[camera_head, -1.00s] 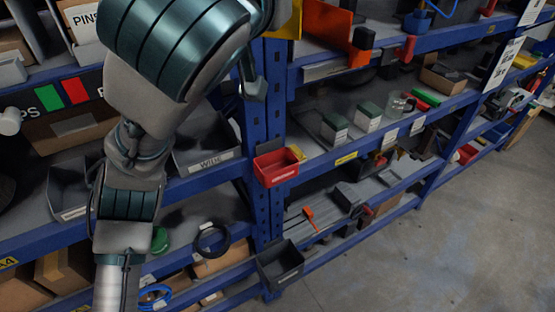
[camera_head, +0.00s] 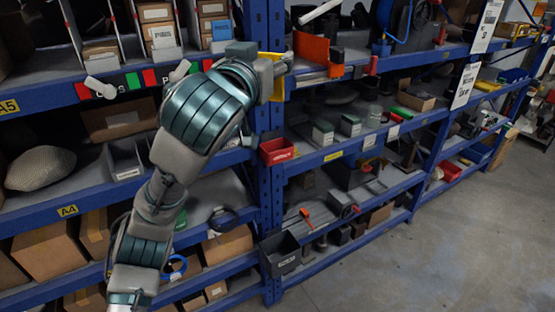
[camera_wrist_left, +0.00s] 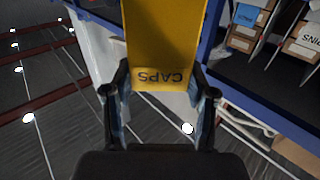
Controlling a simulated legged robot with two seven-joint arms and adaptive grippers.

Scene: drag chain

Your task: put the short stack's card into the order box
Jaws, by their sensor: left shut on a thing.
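My left gripper (camera_head: 272,78) is at the blue shelf post, level with the upper shelf. It is shut on a yellow card, which shows in the left wrist view (camera_wrist_left: 165,45) between the two fingers. The card reads CAPS, upside down in that view. In the head view only part of the yellow card (camera_head: 264,88) shows beside the gripper. Stacks of small boxes (camera_head: 160,35) stand in upright slots at the upper left, one with a blue label. A red open box (camera_head: 278,150) and a black open box (camera_head: 280,252) hang on the post; I cannot read which is the order box.
An orange bracket (camera_head: 318,52) stands just right of the gripper on the upper shelf. Blue shelf beams (camera_head: 215,160) run across both sides. A grey bin (camera_head: 124,158) sits on the left middle shelf. The floor (camera_head: 450,240) at the right is clear.

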